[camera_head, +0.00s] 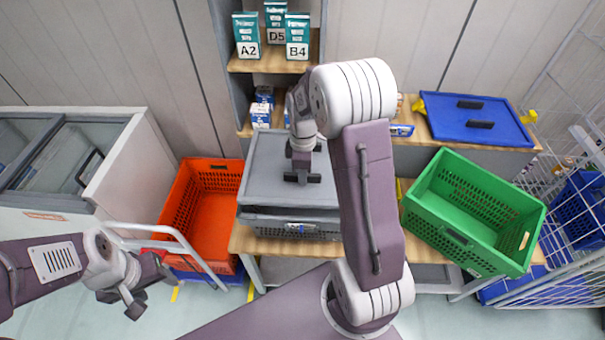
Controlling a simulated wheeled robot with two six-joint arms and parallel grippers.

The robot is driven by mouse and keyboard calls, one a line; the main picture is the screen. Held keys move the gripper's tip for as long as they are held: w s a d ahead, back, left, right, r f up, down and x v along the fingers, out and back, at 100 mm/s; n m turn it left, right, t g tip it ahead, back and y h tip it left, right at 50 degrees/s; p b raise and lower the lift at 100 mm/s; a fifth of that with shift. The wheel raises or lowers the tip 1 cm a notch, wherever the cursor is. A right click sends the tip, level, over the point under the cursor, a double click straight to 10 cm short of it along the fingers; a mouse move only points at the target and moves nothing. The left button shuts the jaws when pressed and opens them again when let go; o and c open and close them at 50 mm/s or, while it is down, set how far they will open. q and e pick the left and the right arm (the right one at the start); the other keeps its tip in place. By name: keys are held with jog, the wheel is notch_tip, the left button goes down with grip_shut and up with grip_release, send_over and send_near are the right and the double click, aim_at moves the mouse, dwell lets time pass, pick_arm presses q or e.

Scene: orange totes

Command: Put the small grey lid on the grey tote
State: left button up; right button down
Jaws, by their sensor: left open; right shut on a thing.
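The small grey lid (262,182) is a flat grey panel over the grey tote (268,231) on the wooden bench. My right gripper (302,179) is shut on the lid, at a dark handle on its top. The lid's front edge is close above the tote's rim; I cannot tell whether it touches all round. My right arm hides the lid's right part and some of the tote. My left gripper (148,288) is open and empty at the lower left, away from the lid.
An orange tote (214,232) stands left of the bench, by a white rail. A green crate (457,239) sits tilted in view at the right. A blue lid (478,118) lies behind it. Shelves with boxes (246,36) stand at the back. A wire cage is at the far right.

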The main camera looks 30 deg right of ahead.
jog(key=f+b, duration=0.2)
jog(key=f, duration=0.1)
jog(key=shift+s+d, duration=0.15)
jog(key=shift+d, duration=0.15)
jog(key=shift+a+f+b, duration=0.15)
jog(key=shift+f+b, duration=0.9)
jog(key=shift+f, duration=0.85)
jog(key=shift+f, duration=0.3)
jog(key=c, duration=1.3)
grip_release()
notch_tip(320, 180, up, 9)
jog(key=shift+r+b, duration=0.1)
jog(key=shift+b, duration=0.35)
